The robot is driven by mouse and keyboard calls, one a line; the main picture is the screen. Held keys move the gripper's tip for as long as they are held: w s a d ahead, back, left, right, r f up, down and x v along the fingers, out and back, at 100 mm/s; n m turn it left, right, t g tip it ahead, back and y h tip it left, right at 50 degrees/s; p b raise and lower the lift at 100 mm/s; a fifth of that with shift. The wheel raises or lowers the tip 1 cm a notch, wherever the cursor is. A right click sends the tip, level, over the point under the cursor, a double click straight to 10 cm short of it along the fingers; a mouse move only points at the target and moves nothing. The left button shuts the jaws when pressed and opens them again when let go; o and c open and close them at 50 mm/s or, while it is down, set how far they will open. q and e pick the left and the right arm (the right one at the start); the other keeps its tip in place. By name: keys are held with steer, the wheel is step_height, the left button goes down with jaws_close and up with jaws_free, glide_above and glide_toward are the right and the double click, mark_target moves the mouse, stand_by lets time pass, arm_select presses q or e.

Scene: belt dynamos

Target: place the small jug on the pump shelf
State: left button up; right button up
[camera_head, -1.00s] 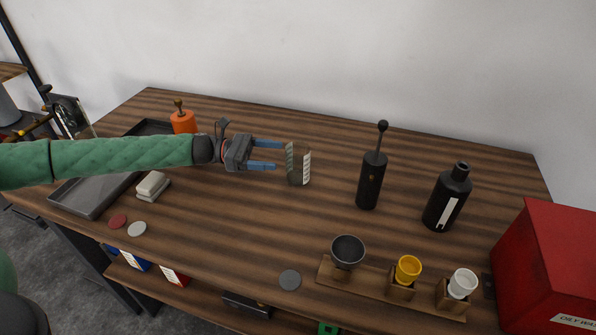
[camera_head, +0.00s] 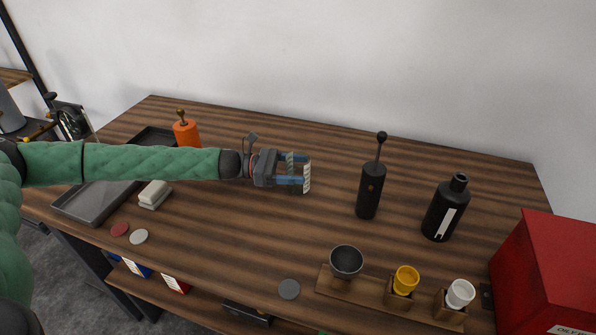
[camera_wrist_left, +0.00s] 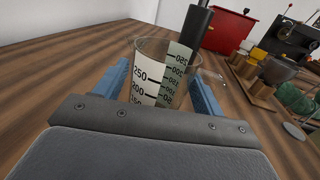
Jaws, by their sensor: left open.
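The small jug (camera_head: 307,178) is a clear measuring jug with printed scale marks, upright on the dark wooden table. In the left wrist view the jug (camera_wrist_left: 160,75) sits between my two blue fingers, with its scale facing the camera. My left gripper (camera_head: 293,170) is open, one finger on each side of the jug; whether either finger touches it I cannot tell. It partly hides the jug in the head view. A wooden shelf edge (camera_head: 14,76) shows at the far left; I cannot tell whether it is the pump shelf. My right gripper is out of view.
A black bottle with a tall knob (camera_head: 369,190) and a black labelled bottle (camera_head: 444,210) stand right of the jug. A wooden rack (camera_head: 345,288) with cups is at the front. A red box (camera_head: 550,270) is at right, a grey tray (camera_head: 92,204) at left.

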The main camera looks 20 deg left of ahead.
arm_select(q)
steer(key=shift+d, duration=0.15)
steer(key=c, duration=0.9)
steer(key=shift+c, duration=0.2)
